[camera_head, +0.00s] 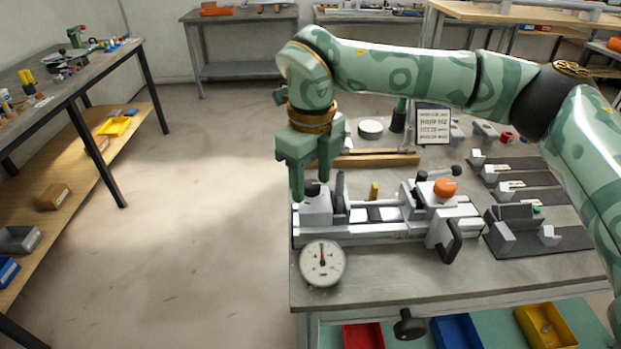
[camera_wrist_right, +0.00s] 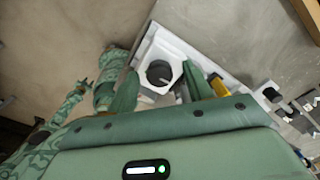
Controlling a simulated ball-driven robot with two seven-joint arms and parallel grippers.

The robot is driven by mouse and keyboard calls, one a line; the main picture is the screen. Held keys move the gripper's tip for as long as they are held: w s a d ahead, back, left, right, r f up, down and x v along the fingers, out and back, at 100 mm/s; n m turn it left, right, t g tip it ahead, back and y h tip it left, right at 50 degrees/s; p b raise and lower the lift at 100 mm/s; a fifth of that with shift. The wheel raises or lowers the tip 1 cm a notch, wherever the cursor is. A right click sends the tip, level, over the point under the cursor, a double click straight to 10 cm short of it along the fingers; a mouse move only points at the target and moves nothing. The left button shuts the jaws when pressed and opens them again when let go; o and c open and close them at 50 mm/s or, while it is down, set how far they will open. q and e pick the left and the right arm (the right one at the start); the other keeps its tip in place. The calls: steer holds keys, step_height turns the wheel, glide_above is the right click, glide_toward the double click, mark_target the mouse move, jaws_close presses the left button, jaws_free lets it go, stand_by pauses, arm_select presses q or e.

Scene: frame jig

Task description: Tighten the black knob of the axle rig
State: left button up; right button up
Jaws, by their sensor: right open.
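The axle rig (camera_head: 400,232) is a grey and white fixture along the front of the workbench. A black knob (camera_head: 313,188) sits at its left end. In the right wrist view the black knob (camera_wrist_right: 158,73) shows as a dark round in a pale block. My right gripper (camera_head: 311,178) points down just above that end. In the wrist view its two green fingers (camera_wrist_right: 162,92) are apart, one on each side of the knob, with no visible contact. A small green patterned arm shows at the left of the wrist view; its gripper is too small to read.
A white dial gauge (camera_head: 322,262) is at the rig's front left. An orange knob (camera_head: 445,187), a black lever and a black handle (camera_head: 452,242) stand on the rig's right part. A sign (camera_head: 432,124) stands behind. Left of the bench is open floor.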

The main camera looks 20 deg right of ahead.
steer(key=c, duration=1)
arm_select(q)
steer(key=shift+s+r, duration=0.1)
steer(key=shift+s, duration=0.2)
steer(key=shift+r, duration=0.1)
